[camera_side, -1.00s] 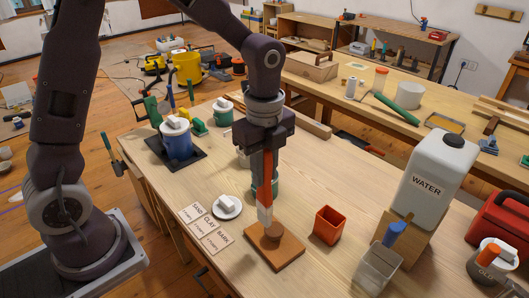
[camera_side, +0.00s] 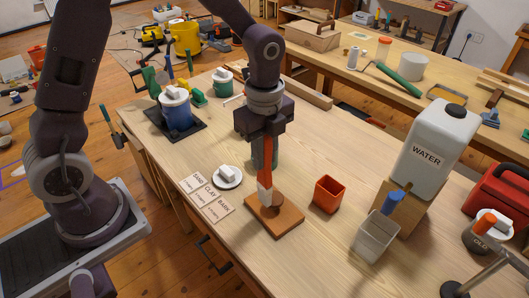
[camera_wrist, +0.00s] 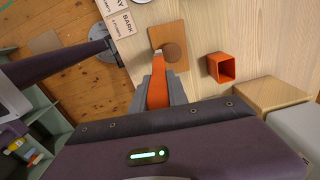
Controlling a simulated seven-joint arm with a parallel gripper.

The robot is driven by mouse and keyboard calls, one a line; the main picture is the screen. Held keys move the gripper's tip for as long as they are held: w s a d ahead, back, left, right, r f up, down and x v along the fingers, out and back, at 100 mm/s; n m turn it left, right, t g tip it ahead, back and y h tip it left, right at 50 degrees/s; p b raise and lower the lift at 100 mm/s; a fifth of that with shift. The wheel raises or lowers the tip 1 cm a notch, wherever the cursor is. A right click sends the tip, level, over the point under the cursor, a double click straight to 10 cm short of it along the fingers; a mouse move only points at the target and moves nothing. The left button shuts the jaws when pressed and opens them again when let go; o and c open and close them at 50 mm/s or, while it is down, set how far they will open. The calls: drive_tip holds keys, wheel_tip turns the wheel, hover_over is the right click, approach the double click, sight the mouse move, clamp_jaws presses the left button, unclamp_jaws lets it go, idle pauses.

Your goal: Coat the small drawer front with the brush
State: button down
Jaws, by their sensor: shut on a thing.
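The small drawer front (camera_side: 287,221) is a brown wooden board with a round knob (camera_side: 276,203), lying flat on the workbench. My gripper (camera_side: 266,142) is shut on the orange handle of a brush (camera_side: 266,163). The brush points down with pale bristles at the left of the knob, over the board. Whether the bristles touch the wood is hard to tell. In the wrist view, the orange brush (camera_wrist: 159,88) sits between my fingers, its tip beside the knob (camera_wrist: 171,52) on the drawer front (camera_wrist: 168,33). I cannot make out any coating on the board.
An orange square cup (camera_side: 329,194) stands right of the board, a clear container (camera_side: 374,238) beyond it. A white water jug (camera_side: 440,150) stands on a wooden block. A white dish (camera_side: 228,177) and label cards (camera_side: 208,197) lie left. A blue pot (camera_side: 176,109) stands behind.

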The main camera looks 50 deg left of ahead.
sight(265, 140)
drive_tip(key=shift+f, duration=0.45)
drive_tip(key=w, duration=0.6)
drive_tip(key=s, duration=0.6)
drive_tip(key=shift+f, duration=0.1)
wheel_tip(265, 140, up, 5)
drive_tip(key=shift+r, duration=0.1)
